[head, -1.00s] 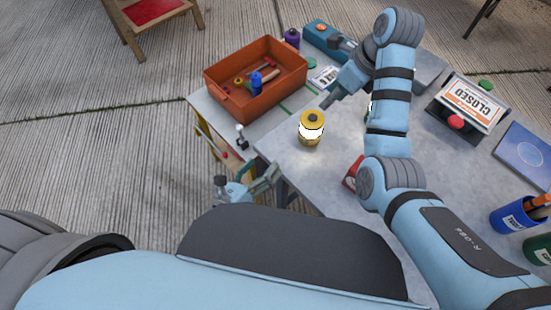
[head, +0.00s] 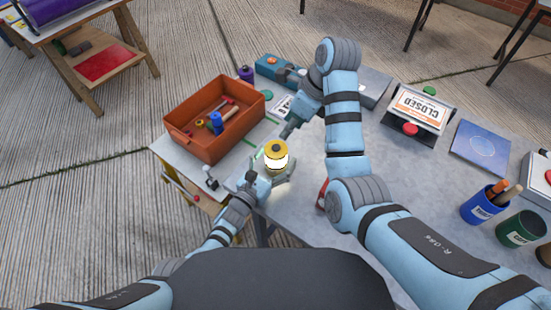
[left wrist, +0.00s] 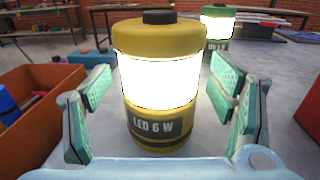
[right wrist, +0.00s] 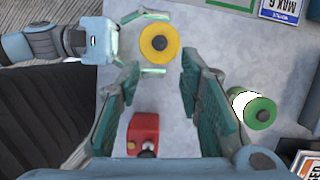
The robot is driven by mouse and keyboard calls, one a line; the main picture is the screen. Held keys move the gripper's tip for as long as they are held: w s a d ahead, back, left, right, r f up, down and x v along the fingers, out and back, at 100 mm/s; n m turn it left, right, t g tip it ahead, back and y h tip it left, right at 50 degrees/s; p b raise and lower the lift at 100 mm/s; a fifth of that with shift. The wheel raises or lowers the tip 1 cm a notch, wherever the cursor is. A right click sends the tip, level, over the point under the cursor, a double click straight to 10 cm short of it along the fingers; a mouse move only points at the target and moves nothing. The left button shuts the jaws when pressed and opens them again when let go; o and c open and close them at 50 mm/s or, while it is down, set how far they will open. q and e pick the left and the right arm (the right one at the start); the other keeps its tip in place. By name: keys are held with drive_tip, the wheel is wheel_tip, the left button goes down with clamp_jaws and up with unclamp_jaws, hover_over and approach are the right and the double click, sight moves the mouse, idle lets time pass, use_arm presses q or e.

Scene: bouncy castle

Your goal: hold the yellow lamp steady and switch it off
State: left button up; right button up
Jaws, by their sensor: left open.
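The yellow lamp (head: 276,150) stands upright and lit on the grey table, with a black button on top. In the left wrist view the lamp (left wrist: 155,130) reads "LED 6 W" and stands between the open fingers of my left gripper (left wrist: 162,110), with gaps on both sides. In the head view my left gripper (head: 274,172) is low at the lamp. My right gripper (head: 288,132) is above and beside the lamp. In the right wrist view its fingers (right wrist: 160,95) are apart and empty, with the yellow lamp (right wrist: 159,44) beyond them.
A green lit lamp (right wrist: 254,108) stands nearby, hidden by my right arm in the head view. A red box (right wrist: 143,134) lies close. An orange crate (head: 190,150) is left; a CLOSED sign (head: 420,108) and blue cup (head: 480,208) are right.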

use_arm(q)
drive_tip(key=shift+c, duration=0.3)
drive_tip(key=c, duration=1.5)
use_arm(e)
drive_tip(key=shift+c, duration=0.4)
clamp_jaws()
